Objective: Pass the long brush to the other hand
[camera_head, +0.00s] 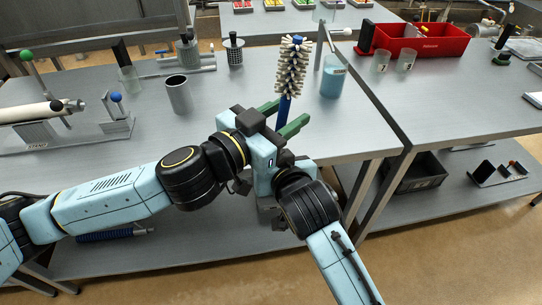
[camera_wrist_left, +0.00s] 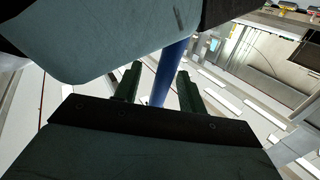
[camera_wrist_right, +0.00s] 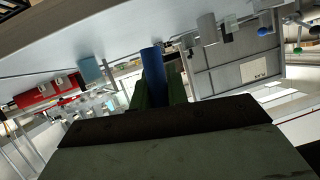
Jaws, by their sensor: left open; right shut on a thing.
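The long brush (camera_head: 292,68) stands upright with its pale bristle head at the top and its blue handle below. My left gripper (camera_head: 283,116) is open, with its green fingers on either side of the blue handle just under the bristles. In the left wrist view the handle (camera_wrist_left: 170,72) runs between the two spread fingers (camera_wrist_left: 157,85). My right gripper (camera_wrist_right: 158,92) is shut on the handle lower down, as the right wrist view shows. In the head view its fingers are hidden behind the left gripper and wrist.
A grey metal cup (camera_head: 179,95) and a blue-filled beaker (camera_head: 333,78) stand on the table near the brush. A red bin (camera_head: 425,42) sits at the back right. A stand with a blue knob (camera_head: 116,108) is at the left. The table's front edge is close below the grippers.

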